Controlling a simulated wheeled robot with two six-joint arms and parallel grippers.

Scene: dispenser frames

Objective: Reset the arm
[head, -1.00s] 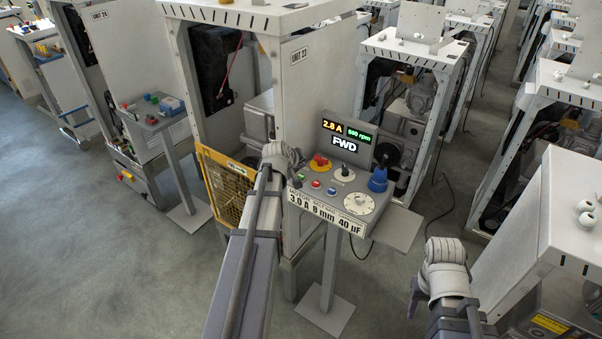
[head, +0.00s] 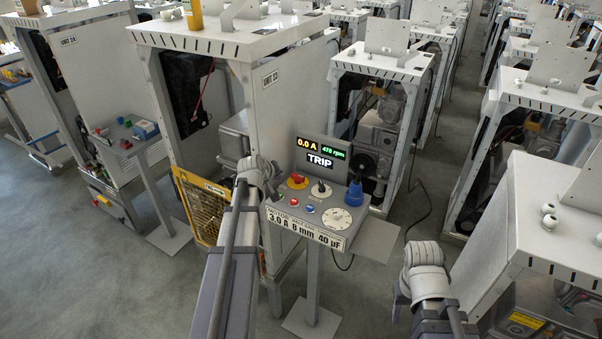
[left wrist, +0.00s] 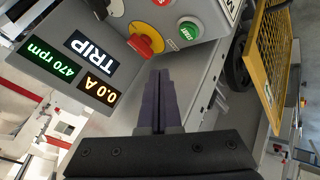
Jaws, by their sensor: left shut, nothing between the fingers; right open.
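The grey control box (head: 348,178) stands on a pedestal, its display (head: 321,152) reading 0.0 A, 470 rpm and TRIP. In the left wrist view the display (left wrist: 95,45) is upside down. A red stop knob on a yellow base (head: 297,181) sits on the panel, and it also shows in the left wrist view (left wrist: 146,37). A green START button (left wrist: 189,28) is beside it. My left gripper (left wrist: 160,78) is shut and empty, just off the panel near the red knob. My right gripper (head: 398,297) is open at lower right, mostly hidden by its wrist, away from the box.
A white dial (head: 338,218) and a blue connector (head: 354,194) are on the panel. A yellow mesh guard (head: 204,207) is on the cabinet left of the box. Another cabinet (head: 548,225) stands close to my right arm. Grey floor is open at lower left.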

